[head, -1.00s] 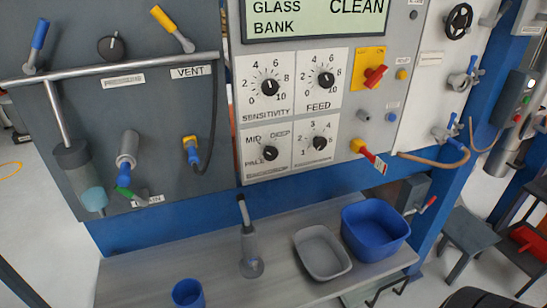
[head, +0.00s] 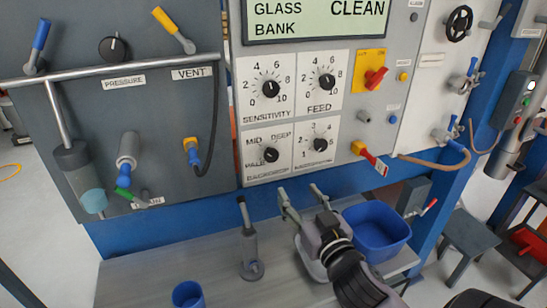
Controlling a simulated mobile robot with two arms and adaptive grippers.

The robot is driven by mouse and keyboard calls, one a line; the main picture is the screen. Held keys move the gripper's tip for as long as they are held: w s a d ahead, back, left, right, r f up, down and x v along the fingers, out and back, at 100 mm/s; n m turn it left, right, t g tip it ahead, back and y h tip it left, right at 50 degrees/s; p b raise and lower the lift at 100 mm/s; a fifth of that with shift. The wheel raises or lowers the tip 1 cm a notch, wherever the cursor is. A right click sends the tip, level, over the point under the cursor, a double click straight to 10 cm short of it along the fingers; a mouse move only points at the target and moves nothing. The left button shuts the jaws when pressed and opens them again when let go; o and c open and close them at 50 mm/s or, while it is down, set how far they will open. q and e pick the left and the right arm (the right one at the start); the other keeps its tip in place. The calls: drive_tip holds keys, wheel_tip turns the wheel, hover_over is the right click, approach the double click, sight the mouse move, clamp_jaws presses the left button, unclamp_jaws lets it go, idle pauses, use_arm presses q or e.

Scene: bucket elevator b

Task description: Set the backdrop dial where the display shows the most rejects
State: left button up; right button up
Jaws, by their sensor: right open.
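The backdrop dial (head: 270,155) is a small black knob at the lower left of the dial group, with PALE, MID and DEEP printed around it. Its exact pointer setting is too small to tell. The display (head: 315,20) is a pale green screen cut off by the top edge; its visible part reads GLASS BANK and CLEAN, and no reject figure shows. My right gripper (head: 301,192) is open and empty, fingers pointing up, below the dial panel and apart from the dial, to its lower right. My left gripper is not in view.
Sensitivity (head: 271,88), feed (head: 326,82) and another dial (head: 320,145) surround the backdrop dial. A red switch (head: 375,77) and a red-and-yellow lever (head: 370,157) are to the right. The shelf (head: 140,280) below holds a blue tub (head: 385,232) and a blue cup (head: 187,294).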

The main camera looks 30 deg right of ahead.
sight(272, 156)
drive_tip(key=p+x, duration=0.3)
drive_tip(key=x, duration=1.4)
drive_tip(key=shift+d+f, duration=0.1)
drive_tip(key=shift+c, duration=0.3)
drive_tip(key=c, duration=1.1)
